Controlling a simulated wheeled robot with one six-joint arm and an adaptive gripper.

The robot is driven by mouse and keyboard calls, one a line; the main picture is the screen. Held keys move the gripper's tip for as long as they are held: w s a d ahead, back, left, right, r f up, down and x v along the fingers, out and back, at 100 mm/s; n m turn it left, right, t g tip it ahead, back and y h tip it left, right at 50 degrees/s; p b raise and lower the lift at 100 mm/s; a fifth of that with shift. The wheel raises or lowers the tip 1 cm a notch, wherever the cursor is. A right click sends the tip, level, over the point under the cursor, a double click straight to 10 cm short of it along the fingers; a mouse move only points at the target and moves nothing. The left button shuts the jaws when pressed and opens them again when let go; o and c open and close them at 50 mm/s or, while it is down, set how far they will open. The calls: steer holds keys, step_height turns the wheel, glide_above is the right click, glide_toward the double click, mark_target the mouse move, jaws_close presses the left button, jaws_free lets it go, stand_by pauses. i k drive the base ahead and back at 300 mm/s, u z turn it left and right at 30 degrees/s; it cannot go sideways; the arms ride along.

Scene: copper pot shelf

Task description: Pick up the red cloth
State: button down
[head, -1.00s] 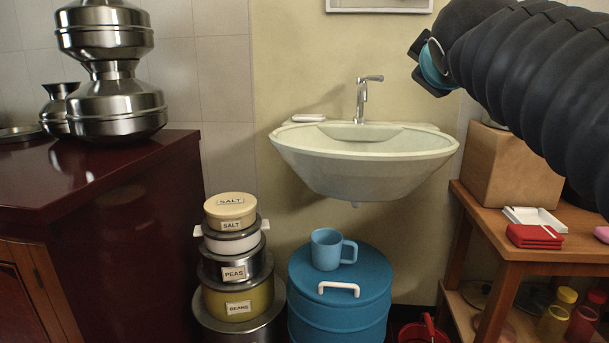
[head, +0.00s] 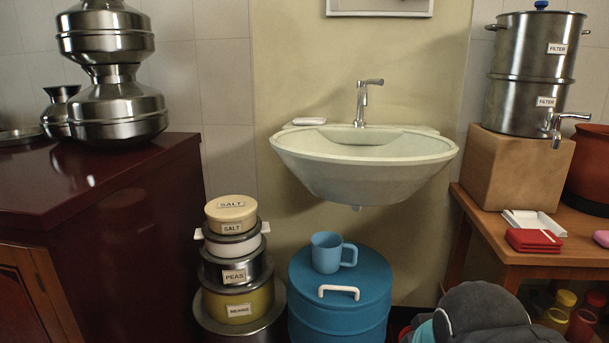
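The red cloth (head: 532,241) lies folded flat on the wooden table (head: 572,258) at the right of the head view. It sits just in front of a white tray (head: 523,220), near the table's front edge. A small pinkish patch shows by the cloth's back right corner; I cannot tell what it is. A dark, rounded part of my arm rises at the bottom edge, below and left of the cloth and apart from it. My gripper's fingers do not show.
A tan block (head: 515,168) bearing a steel filter (head: 530,72) stands behind the tray. A red-brown pot (head: 590,170) is at the far right. A pink item (head: 602,238) lies right of the cloth. A blue drum (head: 340,292) with a mug (head: 327,253) stands left.

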mark_target(542, 241)
steer(key=z, duration=1.4)
steer(key=k, duration=0.35)
steer(key=z, duration=0.45)
steer(key=i, duration=0.8)
steer(key=u, duration=0.45)
